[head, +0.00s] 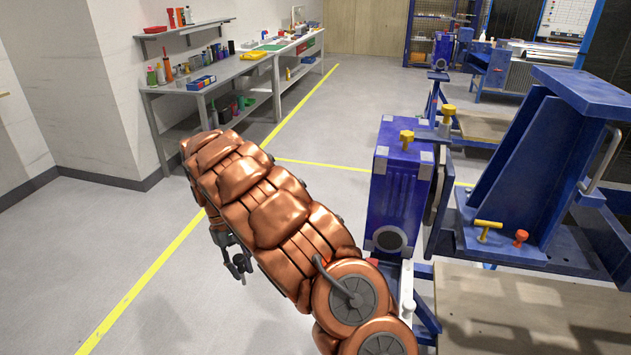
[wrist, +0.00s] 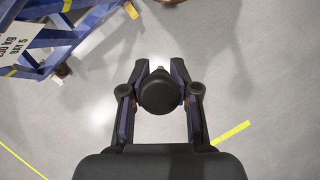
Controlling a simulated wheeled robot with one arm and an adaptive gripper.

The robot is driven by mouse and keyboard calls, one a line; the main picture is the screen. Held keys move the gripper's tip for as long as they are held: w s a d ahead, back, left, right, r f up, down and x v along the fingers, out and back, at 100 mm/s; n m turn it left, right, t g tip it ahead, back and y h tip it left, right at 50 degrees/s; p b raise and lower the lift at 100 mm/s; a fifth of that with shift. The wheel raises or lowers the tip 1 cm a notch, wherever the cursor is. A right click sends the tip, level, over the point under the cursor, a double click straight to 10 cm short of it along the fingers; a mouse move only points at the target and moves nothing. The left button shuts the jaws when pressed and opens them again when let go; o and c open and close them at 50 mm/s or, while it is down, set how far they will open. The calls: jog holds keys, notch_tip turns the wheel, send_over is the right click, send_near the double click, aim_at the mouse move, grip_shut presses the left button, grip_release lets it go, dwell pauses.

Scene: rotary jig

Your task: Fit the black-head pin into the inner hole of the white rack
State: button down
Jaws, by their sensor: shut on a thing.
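My gripper (wrist: 160,82) is shut on the black-head pin (wrist: 160,95); its round black head shows between the two fingers in the wrist view, with a small bit of its tip beyond. In the head view my gripper (head: 240,268) hangs low on the left side of my copper arm, over open floor, and the pin cannot be made out there. A narrow white upright piece (head: 407,288), which may be the white rack, stands beside the blue jig, partly behind my arm. Its holes cannot be seen. My gripper is well apart from it.
The blue jig (head: 558,175) with a blue box-shaped unit (head: 400,185) fills the right side. A yellow-handled pin (head: 487,226) and an orange knob (head: 521,237) sit on it. A grey workbench (head: 205,82) stands back left. The floor left of my arm is clear.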

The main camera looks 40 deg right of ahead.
jog(key=s+d+r+n+h+b, duration=0.1)
jog(key=s+d, duration=0.3)
jog(key=d, duration=0.6)
jog(key=s+d+r+n+b, duration=0.2)
jog(key=s+d, duration=0.3)
jog(key=d, duration=0.6)
jog(key=s+d+r+n+t+h+b, duration=0.1)
jog(key=s+d+n, duration=0.3)
jog(key=d, duration=0.7)
jog(key=shift+s+d+r+h+b, duration=0.2)
jog(key=shift+s+r+h+b, duration=0.15)
jog(key=shift+s, duration=0.2)
jog(key=shift+s+d+r+n+t+h+b, duration=0.15)
jog(key=shift+s+d+r+n, duration=0.3)
jog(key=shift+s+d, duration=0.75)
jog(key=shift+s+d+r+n+t+h+b, duration=0.1)
jog(key=shift+s+d+r+n+b, duration=0.15)
jog(key=shift+s+d+n, duration=0.65)
jog(key=shift+s+d+r+n+t+h+b, duration=0.1)
jog(key=shift+s+d+r+n+t+b, duration=0.2)
jog(key=shift+s+d, duration=1.2)
jog(key=shift+s+a+r+m+p, duration=0.1)
jog(key=shift+s+a+m+p, duration=0.15)
jog(key=shift+s+a+p, duration=0.15)
jog(key=shift+f+b, duration=0.5)
jog(key=shift+f, duration=2.45)
jog(key=shift+p, duration=0.8)
